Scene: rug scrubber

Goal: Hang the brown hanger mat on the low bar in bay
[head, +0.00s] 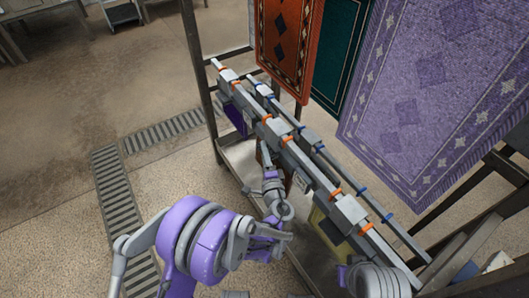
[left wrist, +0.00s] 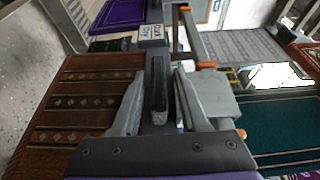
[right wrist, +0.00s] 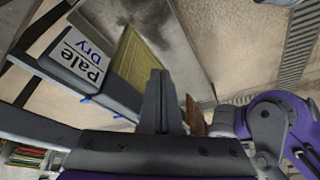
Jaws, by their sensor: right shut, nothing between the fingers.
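The brown mat (left wrist: 80,100) hangs to the left of my left gripper in the left wrist view, with rows of small diamond patterns. In the head view the bars and my arm mostly hide it. My left gripper (left wrist: 158,85) has its fingers apart, one on each side of a dark grey upright piece; I cannot tell whether they touch it. In the head view my left gripper (head: 273,183) is beside the front bar (head: 305,168). My right gripper (right wrist: 162,95) is shut and empty, near a bar with a "Pale Dry" label (right wrist: 78,55).
Orange clips mark the front bar, blue clips the back bar (head: 325,155). A yellow mat (head: 325,230) and a purple mat (head: 234,117) hang below. Large red (head: 285,40), teal (head: 340,50) and lilac (head: 440,90) rugs hang behind. Open floor with drain grates (head: 122,190) lies left.

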